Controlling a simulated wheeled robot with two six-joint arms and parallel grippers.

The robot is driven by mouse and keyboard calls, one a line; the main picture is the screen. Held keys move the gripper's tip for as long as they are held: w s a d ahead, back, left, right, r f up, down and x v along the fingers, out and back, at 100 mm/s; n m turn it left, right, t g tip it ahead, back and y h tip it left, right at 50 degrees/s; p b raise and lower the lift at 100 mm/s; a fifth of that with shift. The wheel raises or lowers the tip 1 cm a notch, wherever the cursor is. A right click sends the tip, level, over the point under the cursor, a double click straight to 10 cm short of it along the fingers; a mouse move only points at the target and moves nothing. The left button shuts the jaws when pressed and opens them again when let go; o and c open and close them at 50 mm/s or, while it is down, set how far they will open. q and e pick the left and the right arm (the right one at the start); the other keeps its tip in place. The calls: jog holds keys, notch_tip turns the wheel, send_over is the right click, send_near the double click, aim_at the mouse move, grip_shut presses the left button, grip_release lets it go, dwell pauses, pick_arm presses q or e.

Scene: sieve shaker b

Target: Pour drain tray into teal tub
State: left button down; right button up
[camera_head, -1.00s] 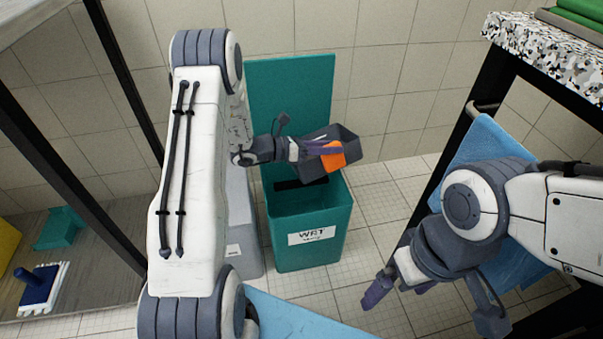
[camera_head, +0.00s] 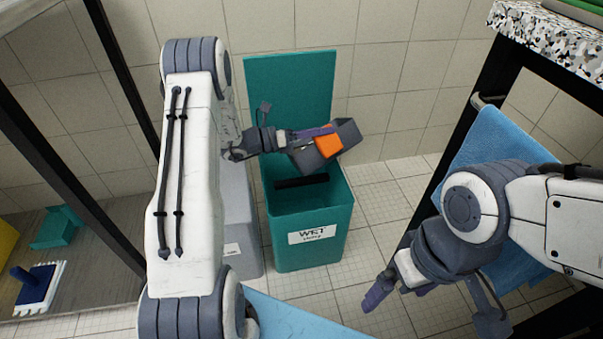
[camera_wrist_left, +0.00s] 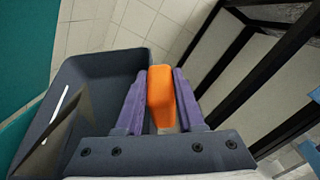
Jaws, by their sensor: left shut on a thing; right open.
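The drain tray is a dark grey box (camera_head: 347,133) with an orange grip tab (camera_head: 328,146), held above the teal tub. My left gripper (camera_head: 318,133) is shut on the orange tab. In the left wrist view the tray (camera_wrist_left: 112,68) lies left of the purple fingers (camera_wrist_left: 160,100), with a white streak and a dark shape inside. The tray is tilted in the head view. The teal tub (camera_head: 308,249) stands open below it, with a raised lid (camera_head: 290,85) behind and a "WET" label. My right gripper (camera_head: 388,290) is open and empty at lower right.
A grey bin (camera_head: 240,230) stands left of the tub, partly behind my left arm. A blue towel (camera_head: 485,150) hangs from a dark-legged table with a speckled top (camera_head: 560,45) at right. A small teal scoop-like item (camera_head: 58,228) and a blue brush (camera_head: 40,287) lie at far left.

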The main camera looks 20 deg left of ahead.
pick_arm(q)
jog(key=shift+w+a+r+n+t+h+b, duration=0.15)
jog(key=shift+r+n+t+h, duration=0.1)
jog(key=shift+r+n, duration=0.2)
jog(key=shift+s+a+r+n+t+h+b, duration=0.1)
jog(key=shift+r+n+t+h+b, duration=0.1)
jog(key=shift+r+n, duration=0.3)
jog(key=shift+w+a+r+n+t+h+b, duration=0.15)
jog(key=shift+r+n+t, duration=0.1)
jog(key=shift+r, duration=0.35)
dwell(0.4)
jog(key=shift+a+r+n+t+h+b, duration=0.1)
jog(key=shift+n+t+h+b, duration=0.25)
jog(key=shift+n+b, duration=0.55)
dwell(0.8)
jog(key=shift+a+f+n+t+b, duration=0.2)
jog(key=shift+f+n+t+b, duration=0.6)
jog(key=shift+b, duration=0.55)
jog(key=shift+r+p, duration=0.25)
jog(key=shift+p, duration=0.05)
jog(key=shift+a+n, duration=0.1)
jog(key=shift+n, duration=0.2)
jog(key=shift+w+a+n+t+p, duration=0.2)
jog(key=shift+a+n+t+p, duration=0.4)
jog(key=shift+n+p, duration=0.35)
